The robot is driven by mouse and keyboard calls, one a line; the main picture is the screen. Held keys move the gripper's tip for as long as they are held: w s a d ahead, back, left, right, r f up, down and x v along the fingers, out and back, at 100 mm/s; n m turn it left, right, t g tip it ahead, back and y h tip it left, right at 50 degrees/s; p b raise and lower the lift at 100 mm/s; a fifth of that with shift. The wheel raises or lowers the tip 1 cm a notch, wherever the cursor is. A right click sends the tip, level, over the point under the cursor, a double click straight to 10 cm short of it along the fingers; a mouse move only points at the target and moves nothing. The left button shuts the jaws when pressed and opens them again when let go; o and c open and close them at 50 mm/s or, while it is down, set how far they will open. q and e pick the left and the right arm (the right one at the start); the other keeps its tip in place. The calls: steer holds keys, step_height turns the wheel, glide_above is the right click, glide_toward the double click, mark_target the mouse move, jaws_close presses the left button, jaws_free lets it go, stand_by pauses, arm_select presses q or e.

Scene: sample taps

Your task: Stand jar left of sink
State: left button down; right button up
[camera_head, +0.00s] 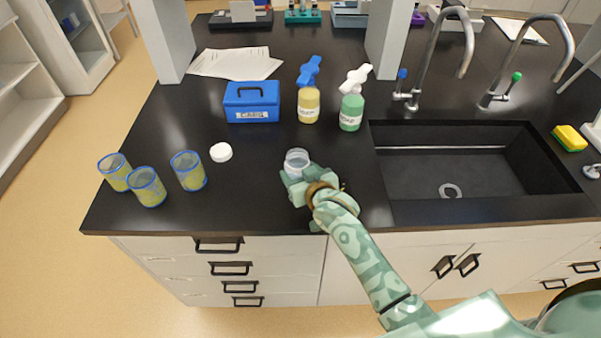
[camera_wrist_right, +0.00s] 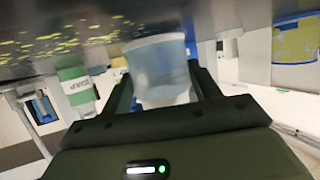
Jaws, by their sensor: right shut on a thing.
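A clear jar (camera_head: 296,160) with a pale rim is on or just above the black counter, left of the sink (camera_head: 450,165). My right gripper (camera_head: 300,177) is shut on the jar. In the right wrist view the jar (camera_wrist_right: 158,70) sits between the two dark fingers, with nothing else in the grip. I cannot tell whether its base touches the counter. A white round lid (camera_head: 221,152) lies on the counter to the left of the jar. My left gripper is not in view.
Several blue-rimmed yellow cups (camera_head: 148,187) stand at the counter's left. A blue box (camera_head: 252,101), a yellow bottle (camera_head: 308,106) and a green soap bottle (camera_head: 351,112) stand behind the jar. Taps (camera_head: 420,75) rise behind the sink. Bare counter (camera_head: 258,205) lies left of my gripper.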

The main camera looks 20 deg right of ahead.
steer(key=shift+s+f, duration=0.3)
steer(key=shift+f, duration=0.4)
steer(key=o, duration=1.1)
steer(key=shift+f, duration=0.15)
steer(key=shift+c, duration=0.2)
steer(key=shift+r, duration=0.65)
steer(key=p+v, duration=0.1)
steer(key=v, duration=0.3)
steer(key=p+v, duration=0.1)
steer(key=v, duration=0.2)
steer(key=p+v, duration=0.1)
steer(key=v, duration=0.3)
steer(key=shift+s+r, duration=0.1)
steer(key=shift+r, duration=0.4)
